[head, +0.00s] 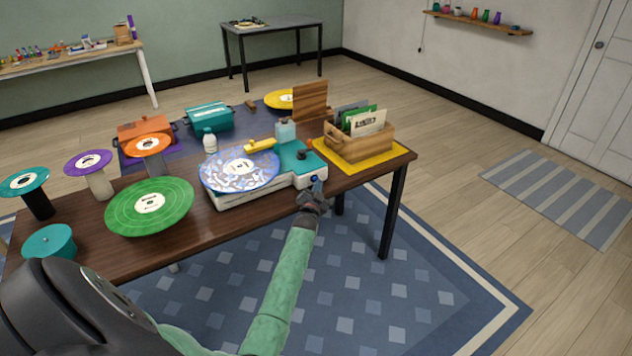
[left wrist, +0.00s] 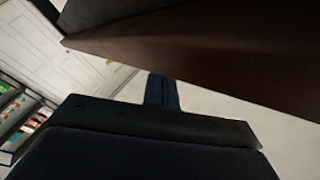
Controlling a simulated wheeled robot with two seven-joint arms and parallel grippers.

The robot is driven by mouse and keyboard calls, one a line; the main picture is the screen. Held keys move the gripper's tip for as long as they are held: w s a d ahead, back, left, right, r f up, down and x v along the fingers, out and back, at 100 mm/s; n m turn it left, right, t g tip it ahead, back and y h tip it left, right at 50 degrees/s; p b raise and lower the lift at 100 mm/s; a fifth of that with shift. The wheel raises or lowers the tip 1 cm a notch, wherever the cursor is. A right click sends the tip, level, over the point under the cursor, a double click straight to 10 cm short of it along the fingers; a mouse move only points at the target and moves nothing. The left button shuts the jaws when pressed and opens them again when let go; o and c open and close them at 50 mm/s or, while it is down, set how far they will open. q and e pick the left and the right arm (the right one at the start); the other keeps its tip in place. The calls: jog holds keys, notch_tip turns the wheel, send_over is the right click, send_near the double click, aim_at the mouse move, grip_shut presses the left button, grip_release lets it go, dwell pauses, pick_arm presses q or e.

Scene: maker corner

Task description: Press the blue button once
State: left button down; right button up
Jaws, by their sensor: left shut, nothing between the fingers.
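The record player (head: 232,200) has a white body with a teal panel and carries a blue and white patterned record (head: 238,170). At its front right corner is a small blue spot (head: 315,179), which looks like the blue button, partly hidden by my gripper. My left gripper (head: 316,188) is shut and empty, right at that corner, pointing at the blue spot. I cannot tell whether they touch. In the left wrist view the dark shut fingers (left wrist: 161,90) show beside the table's brown edge; the button is not visible there. My right gripper is not in view.
The brown table (head: 90,236) holds several records on stands, including a green one (head: 150,206). A white bottle (head: 210,141) stands behind the player. A wooden crate of sleeves (head: 362,144) sits to its right.

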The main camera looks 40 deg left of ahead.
pick_arm(q)
jog(key=shift+w+a, duration=0.15)
jog(key=shift+a, duration=0.25)
dwell(0.4)
jog(key=shift+d, duration=0.2)
jog(key=shift+s+d+p, duration=0.3)
jog(key=shift+s+d, duration=0.1)
jog(key=shift+d, duration=0.3)
jog(key=shift+s+d+p, duration=0.25)
jog(key=shift+d+p, duration=0.05)
jog(key=shift+d, duration=0.3)
jog(key=shift+s+d+p, duration=0.2)
jog(key=shift+d+p, duration=0.05)
jog(key=shift+d, duration=0.3)
jog(key=shift+s+d+p, duration=0.2)
jog(key=shift+s+d, duration=0.05)
jog(key=shift+d, duration=0.35)
jog(key=shift+s+d+p, duration=0.15)
jog(key=shift+s+d, duration=0.1)
jog(key=shift+d, duration=0.35)
